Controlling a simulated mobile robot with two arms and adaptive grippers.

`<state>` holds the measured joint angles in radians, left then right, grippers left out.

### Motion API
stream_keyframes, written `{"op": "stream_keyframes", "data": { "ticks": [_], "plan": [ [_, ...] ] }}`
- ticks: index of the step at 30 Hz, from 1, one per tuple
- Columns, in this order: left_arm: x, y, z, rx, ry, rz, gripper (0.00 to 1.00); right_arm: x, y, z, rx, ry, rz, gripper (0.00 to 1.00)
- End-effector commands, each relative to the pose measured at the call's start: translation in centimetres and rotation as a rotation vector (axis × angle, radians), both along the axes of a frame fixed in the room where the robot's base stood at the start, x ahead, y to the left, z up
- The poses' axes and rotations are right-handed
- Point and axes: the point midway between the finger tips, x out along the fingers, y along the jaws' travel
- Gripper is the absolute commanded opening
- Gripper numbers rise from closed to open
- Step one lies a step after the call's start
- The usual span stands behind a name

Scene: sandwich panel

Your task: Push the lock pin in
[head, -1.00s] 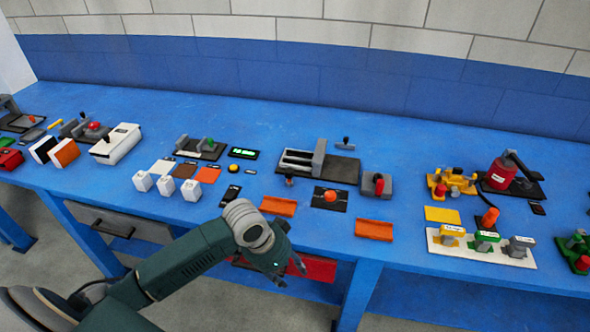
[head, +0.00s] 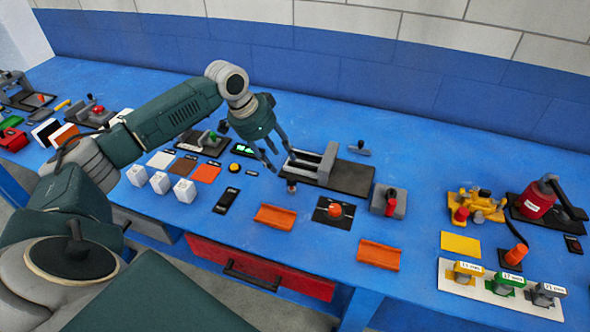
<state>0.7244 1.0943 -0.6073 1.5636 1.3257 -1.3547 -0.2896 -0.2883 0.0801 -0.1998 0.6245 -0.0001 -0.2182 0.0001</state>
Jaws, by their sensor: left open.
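My left gripper (head: 281,163) is open and empty, fingers pointing down, above the left end of the grey slide fixture (head: 327,163) on its dark base plate. A small dark pin with a reddish part (head: 291,186) stands at the front left of this fixture, just below the fingertips in the picture. A grey block with a red and black knob (head: 388,200) sits further right. I cannot tell for sure which of these is the lock pin. The gripper partly covers the fixture's left end. My right gripper is out of view.
An orange knob on a black plate (head: 334,210) and two orange trays (head: 275,217) (head: 379,255) lie in front. White cubes (head: 160,182) stand to the left. A small black T-shaped piece (head: 361,148) lies behind the fixture. The blue table (head: 420,150) is clear at the back right.

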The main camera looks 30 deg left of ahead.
Motion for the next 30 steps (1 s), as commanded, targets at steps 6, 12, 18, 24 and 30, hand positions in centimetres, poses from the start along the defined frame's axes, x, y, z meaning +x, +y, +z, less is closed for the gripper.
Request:
{"op": "stream_keyframes", "data": {
  "ticks": [6,12,18,24,30],
  "plan": [
    [1.1,-1.0,-3.7,-0.001,0.006,-0.001,0.43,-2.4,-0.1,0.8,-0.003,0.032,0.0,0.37],
    [2.3,-1.7,-7.0,-0.001,0.004,0.0,0.43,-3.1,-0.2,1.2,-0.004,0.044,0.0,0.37],
    [2.9,-2.0,-8.8,0.001,0.003,-0.001,0.43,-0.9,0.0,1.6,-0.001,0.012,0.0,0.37],
    [3.0,-2.1,-9.2,0.002,0.002,-0.002,0.43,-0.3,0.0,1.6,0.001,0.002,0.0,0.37],
    [3.0,-2.1,-9.1,0.002,0.002,-0.002,0.29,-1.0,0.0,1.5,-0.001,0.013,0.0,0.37]
  ]
}}
